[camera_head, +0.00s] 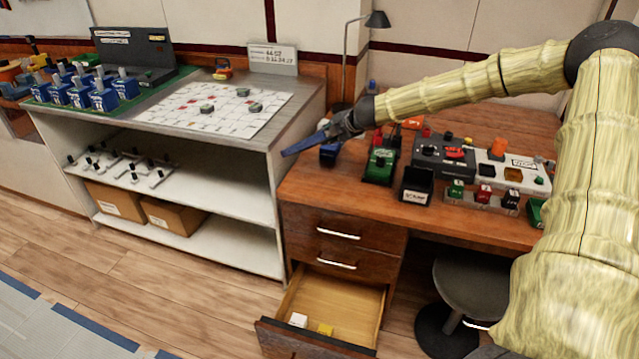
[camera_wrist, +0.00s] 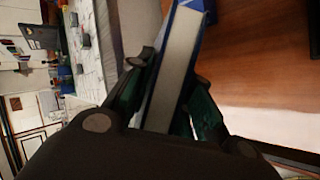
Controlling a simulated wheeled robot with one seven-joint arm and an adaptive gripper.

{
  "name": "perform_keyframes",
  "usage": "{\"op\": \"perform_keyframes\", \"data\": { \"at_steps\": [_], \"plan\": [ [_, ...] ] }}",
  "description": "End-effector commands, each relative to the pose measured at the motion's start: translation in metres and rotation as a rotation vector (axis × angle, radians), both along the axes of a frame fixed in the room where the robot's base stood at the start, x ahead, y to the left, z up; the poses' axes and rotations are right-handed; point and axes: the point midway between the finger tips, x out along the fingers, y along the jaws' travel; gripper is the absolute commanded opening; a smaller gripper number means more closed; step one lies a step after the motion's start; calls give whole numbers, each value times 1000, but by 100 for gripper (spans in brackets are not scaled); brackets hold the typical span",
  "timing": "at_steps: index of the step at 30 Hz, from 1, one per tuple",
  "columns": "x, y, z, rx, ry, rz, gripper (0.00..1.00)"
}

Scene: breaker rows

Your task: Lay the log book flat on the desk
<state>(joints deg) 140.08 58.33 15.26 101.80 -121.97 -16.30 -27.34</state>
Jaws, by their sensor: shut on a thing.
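The log book (camera_head: 304,144) is a thin blue book. My gripper (camera_head: 337,131) is shut on it above the left end of the wooden desk (camera_head: 310,187). The book points out to the left, over the gap between desk and shelf unit. In the wrist view the book (camera_wrist: 175,65) shows its white page edge and blue cover between the fingers of my gripper (camera_wrist: 170,100). I cannot tell whether the book touches the desk. The desk top (camera_wrist: 250,70) shows bare wood beside it in the wrist view.
A lamp (camera_head: 376,20) stands behind. Bare wood lies along the desk's front left. The bottom drawer (camera_head: 330,305) is open.

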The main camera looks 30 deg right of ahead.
Motion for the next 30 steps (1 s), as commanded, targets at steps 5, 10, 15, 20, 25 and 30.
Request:
{"op": "perform_keyframes", "data": {
  "at_steps": [5, 10, 15, 20, 25, 30],
  "plan": [
    [1, 1, -23, 2, 0, 1, 0],
    [1, 2, -36, 0, -2, 1, 0],
    [1, 2, -46, 0, -2, 1, 0],
    [1, 2, -53, 0, -2, 3, 0],
    [1, 2, -55, 1, -2, 2, 0],
    [1, 2, -54, 1, -2, 2, 0]
  ]
}}
